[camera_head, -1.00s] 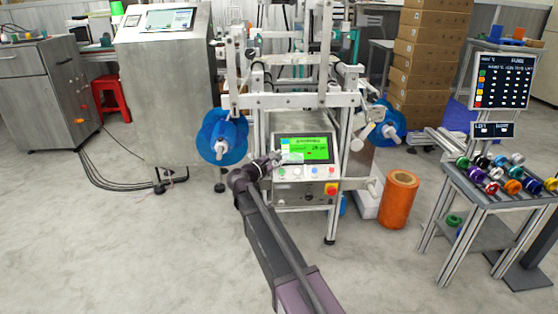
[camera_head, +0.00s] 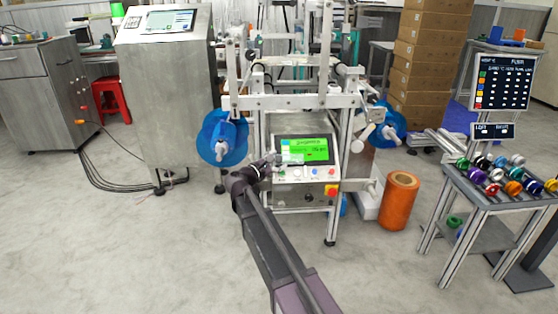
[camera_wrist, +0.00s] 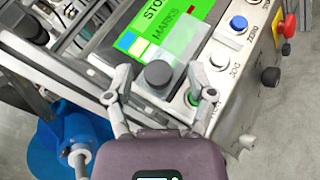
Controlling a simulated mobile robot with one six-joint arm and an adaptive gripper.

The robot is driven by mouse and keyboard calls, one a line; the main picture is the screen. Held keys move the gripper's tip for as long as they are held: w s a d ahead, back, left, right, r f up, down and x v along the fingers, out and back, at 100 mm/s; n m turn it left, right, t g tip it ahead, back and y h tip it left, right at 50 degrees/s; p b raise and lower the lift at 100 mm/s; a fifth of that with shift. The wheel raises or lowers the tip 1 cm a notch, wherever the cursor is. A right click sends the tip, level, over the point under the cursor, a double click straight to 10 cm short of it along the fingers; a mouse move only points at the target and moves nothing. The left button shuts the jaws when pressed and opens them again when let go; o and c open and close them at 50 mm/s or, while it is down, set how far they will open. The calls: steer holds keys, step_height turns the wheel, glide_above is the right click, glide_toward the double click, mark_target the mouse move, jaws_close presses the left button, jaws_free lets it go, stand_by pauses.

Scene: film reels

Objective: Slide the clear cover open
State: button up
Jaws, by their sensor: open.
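The clear cover (camera_wrist: 175,66) shows in the wrist view as a see-through plate with a dark round knob (camera_wrist: 158,74). It lies over the panel beside the green screen (camera_wrist: 180,25) and partly overlaps it. A green button (camera_wrist: 192,98) sits near its lower right corner. My gripper (camera_wrist: 160,86) is open, with one finger on each side of the knob; I cannot tell whether either touches it. In the head view my gripper (camera_head: 271,163) is at the left edge of the machine's control panel (camera_head: 306,174), and the cover is too small to make out.
A blue reel (camera_head: 222,137) is on the machine's left, another blue reel (camera_head: 388,123) on its right. White and blue buttons and a red knob (camera_wrist: 290,25) line the panel. An orange roll (camera_head: 398,202) and a reel table (camera_head: 490,195) stand right.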

steer(key=v, duration=1.1)
steer(key=shift+s+d, duration=0.1)
steer(key=s+d+f+m+g+y+p, duration=0.25)
steer(key=s+d+m+g, duration=0.2)
steer(key=d, duration=0.35)
steer(key=s+d+f+m+g+y+p, duration=0.1)
steer(key=s+d+f+m+g+p, duration=0.15)
steer(key=s+d+f+m, duration=0.4)
steer(key=s+d+m+g+y+p, duration=0.25)
steer(key=s+m+y, duration=0.2)
steer(key=s, duration=0.25)
steer(key=s+d+m+g+y+p, duration=0.25)
steer(key=s+m+y, duration=0.2)
steer(key=s, duration=0.25)
step_height(320, 180, up, 39)
steer(key=p, duration=3.8)
steer(key=shift+n+y+p, duration=0.3)
steer(key=shift+y, duration=0.05)
steer(key=shift+a, duration=0.1)
